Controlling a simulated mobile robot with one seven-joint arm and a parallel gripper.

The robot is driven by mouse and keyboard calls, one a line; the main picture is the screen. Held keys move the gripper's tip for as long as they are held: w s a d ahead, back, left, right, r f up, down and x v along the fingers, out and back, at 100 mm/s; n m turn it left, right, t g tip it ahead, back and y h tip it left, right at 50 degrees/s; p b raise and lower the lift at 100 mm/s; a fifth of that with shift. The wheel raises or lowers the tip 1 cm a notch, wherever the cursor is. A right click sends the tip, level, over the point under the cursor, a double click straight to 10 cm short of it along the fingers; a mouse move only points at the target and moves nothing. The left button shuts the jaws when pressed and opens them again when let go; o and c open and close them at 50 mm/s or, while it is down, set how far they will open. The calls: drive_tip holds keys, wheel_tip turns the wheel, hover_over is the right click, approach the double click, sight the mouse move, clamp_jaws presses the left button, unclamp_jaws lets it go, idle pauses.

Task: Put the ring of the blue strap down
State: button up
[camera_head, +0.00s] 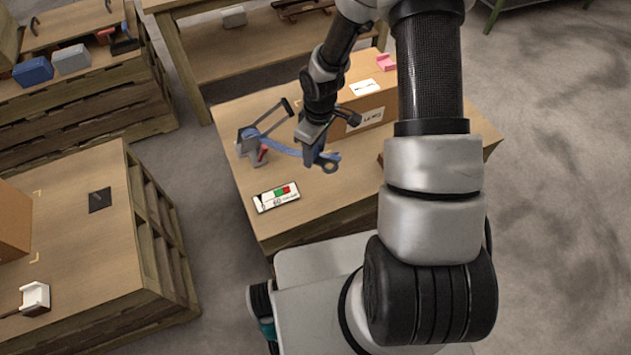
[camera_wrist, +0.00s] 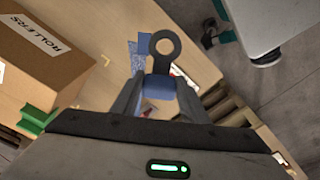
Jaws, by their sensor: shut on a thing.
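My gripper (camera_head: 316,158) is above the near left part of the middle table, shut on the end piece of the blue strap. The dark ring (camera_head: 330,168) sticks out beyond the fingers. In the wrist view the ring (camera_wrist: 165,44) points away from my gripper (camera_wrist: 160,88), and a blue piece is pinched between the two fingers. The blue strap (camera_head: 283,147) runs left from my gripper to a grey holder (camera_head: 247,143) with a red lever (camera_head: 263,153). I cannot tell how high the ring is above the table.
A cardboard box (camera_head: 366,108) stands right of my gripper; its label reads "ROLLERS" in the wrist view (camera_wrist: 40,43). A small panel (camera_head: 277,198) with red and green fields lies near the table's front edge. The bare tabletop (camera_head: 330,205) is free near the front.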

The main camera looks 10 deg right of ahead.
drive_tip(key=w+f+n+y+b, duration=0.1)
drive_tip(key=w+f+n+b, duration=0.5)
drive_tip(key=f+n+b, duration=0.3)
drive_tip(key=n+g+b, duration=0.1)
drive_tip(key=n+b, duration=0.1)
drive_tip(key=b, duration=0.1)
approach(306, 177)
drive_tip(key=f, duration=0.5)
drive_tip(key=shift+a+f, duration=0.3)
drive_tip(key=shift+f, duration=0.05)
drive_tip(key=shift+f, duration=0.15)
drive_tip(key=o, duration=1.2)
drive_tip(key=shift+c, duration=0.2)
